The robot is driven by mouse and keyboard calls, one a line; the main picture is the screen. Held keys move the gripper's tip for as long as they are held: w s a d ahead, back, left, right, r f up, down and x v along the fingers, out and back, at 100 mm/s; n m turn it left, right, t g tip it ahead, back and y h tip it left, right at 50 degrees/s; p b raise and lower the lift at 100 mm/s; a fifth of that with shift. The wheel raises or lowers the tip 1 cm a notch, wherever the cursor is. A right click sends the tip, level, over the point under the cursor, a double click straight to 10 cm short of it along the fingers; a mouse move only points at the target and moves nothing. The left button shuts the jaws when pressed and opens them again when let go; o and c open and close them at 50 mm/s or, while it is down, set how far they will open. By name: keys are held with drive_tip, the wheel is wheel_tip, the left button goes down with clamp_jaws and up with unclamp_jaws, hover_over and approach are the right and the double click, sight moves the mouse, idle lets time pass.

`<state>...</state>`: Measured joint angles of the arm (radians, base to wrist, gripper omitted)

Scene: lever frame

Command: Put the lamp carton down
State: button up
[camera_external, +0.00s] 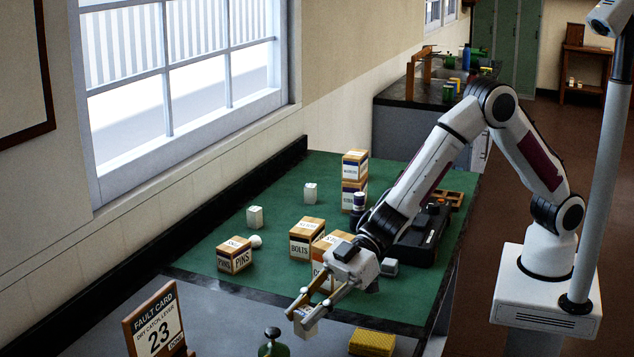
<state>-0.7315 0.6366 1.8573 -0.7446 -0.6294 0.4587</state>
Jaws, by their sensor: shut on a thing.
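My gripper (305,309) reaches down over the grey surface in front of the green mat. It is shut on a small pale carton, taken as the lamp carton (307,325). The fingers cover part of the carton and its label cannot be read. The carton is near the mat's front edge; whether it touches the surface below cannot be told.
The green mat (207,258) holds a PINS carton (235,257), a BOLTS carton (306,240), another carton partly behind my gripper, and two stacked cartons (354,180). A FAULT CARD sign (155,322), a green knobbed object (272,346) and a yellow block (372,342) stand nearby.

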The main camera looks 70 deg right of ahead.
drive_tip(key=shift+f, duration=0.4)
drive_tip(key=shift+f, duration=1.9)
drive_tip(key=shift+f, duration=0.15)
drive_tip(key=o, duration=0.8)
drive_tip(key=shift+r, duration=0.2)
drive_tip(key=shift+s+d+r, duration=0.15)
drive_tip(key=shift+d+r, duration=0.05)
drive_tip(key=shift+d, duration=0.3)
drive_tip(key=v, duration=1.1)
